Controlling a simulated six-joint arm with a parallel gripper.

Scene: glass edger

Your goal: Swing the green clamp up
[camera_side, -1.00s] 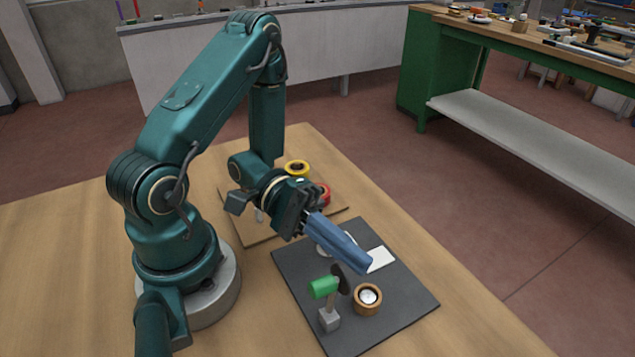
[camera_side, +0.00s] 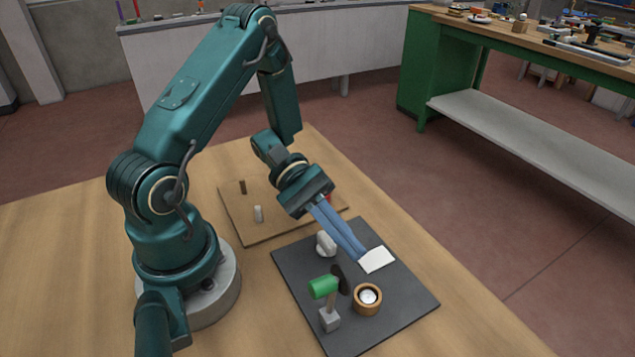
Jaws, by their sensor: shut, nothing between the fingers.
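The green clamp (camera_side: 323,287) is a green block on a short stem above a grey metal base block (camera_side: 329,317), on the dark mat's left front part. A dark disc (camera_side: 341,279) stands upright just behind it. My gripper (camera_side: 360,260) has long blue fingers pointing down to the right. It is shut and empty, its tips beside the white square piece (camera_side: 377,260). The fingers are behind the clamp and apart from it. Whether the tips touch the white piece I cannot tell.
On the dark mat (camera_side: 405,305) stand a wooden ring cup (camera_side: 367,299) with a white disc inside and a white rounded part (camera_side: 326,244). Behind is a wooden board (camera_side: 240,222) with a brown peg (camera_side: 243,187) and a white peg (camera_side: 258,214). The mat's right front is clear.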

